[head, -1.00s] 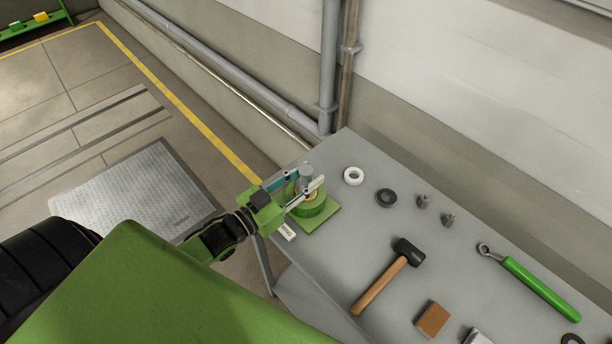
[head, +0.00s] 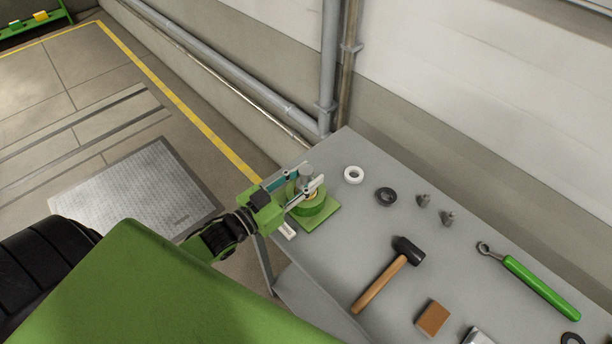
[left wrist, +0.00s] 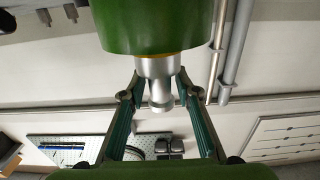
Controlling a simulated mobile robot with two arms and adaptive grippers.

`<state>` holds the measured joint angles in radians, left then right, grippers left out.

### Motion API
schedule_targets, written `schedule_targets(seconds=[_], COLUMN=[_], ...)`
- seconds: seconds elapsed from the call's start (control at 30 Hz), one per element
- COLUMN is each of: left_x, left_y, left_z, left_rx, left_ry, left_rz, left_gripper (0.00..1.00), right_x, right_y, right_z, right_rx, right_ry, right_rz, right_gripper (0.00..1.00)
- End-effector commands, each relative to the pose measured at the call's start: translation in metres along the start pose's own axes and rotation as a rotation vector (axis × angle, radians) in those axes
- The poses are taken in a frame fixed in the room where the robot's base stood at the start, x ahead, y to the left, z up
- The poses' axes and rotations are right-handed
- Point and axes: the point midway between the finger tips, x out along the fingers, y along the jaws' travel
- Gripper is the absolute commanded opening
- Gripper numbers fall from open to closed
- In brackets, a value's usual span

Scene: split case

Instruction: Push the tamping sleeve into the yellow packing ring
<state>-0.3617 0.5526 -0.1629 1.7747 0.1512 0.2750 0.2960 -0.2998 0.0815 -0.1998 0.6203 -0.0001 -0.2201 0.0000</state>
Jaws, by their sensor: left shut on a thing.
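The grey tamping sleeve (left wrist: 157,70) is between the fingers of my left gripper (head: 308,184), which is shut on it. It also shows, partly covered by the fingers, in the head view. The left wrist view is upside down; there the sleeve's end meets the mouth of the green round housing (left wrist: 150,28). A thin yellow edge of the packing ring (left wrist: 182,54) shows around the sleeve there. How deep the sleeve sits cannot be told. In the head view the housing (head: 311,211) stands on a green square plate (head: 322,222) at the table's left end. My right gripper is not in view.
On the grey table (head: 340,250) lie a white ring (head: 353,175), a dark ring (head: 386,197), two small grey fittings, a mallet (head: 381,282), a green-handled wrench (head: 541,287) and a brown block (head: 432,318). A wall with pipes (head: 327,70) rises behind.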

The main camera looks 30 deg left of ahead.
Motion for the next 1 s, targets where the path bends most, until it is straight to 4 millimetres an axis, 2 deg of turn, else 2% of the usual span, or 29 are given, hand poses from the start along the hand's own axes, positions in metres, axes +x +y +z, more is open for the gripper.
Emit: schedule_targets(seconds=[0.13,0.17,0.23,0.67,0.77,1.0], left_x=[0.000,0.000,0.000,-0.005,-0.017,-0.063], left_y=[0.000,0.000,0.000,0.000,0.000,0.001], left_z=[0.000,0.000,0.000,0.001,0.002,0.002], left_rx=[0.000,0.000,0.000,0.000,0.000,-0.001], left_ry=[0.000,0.000,0.000,-0.002,-0.003,-0.005], left_rz=[0.000,0.000,0.000,0.000,0.001,0.000], left_gripper=[0.06,0.32,0.49,0.49,0.49,0.49], right_x=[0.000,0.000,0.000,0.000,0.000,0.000], right_y=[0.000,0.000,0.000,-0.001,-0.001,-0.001], right_z=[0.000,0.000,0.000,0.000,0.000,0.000], right_rx=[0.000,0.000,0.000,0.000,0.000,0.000], right_ry=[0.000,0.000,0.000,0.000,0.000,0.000], right_rz=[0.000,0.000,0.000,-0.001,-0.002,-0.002], right_gripper=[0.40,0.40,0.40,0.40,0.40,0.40])
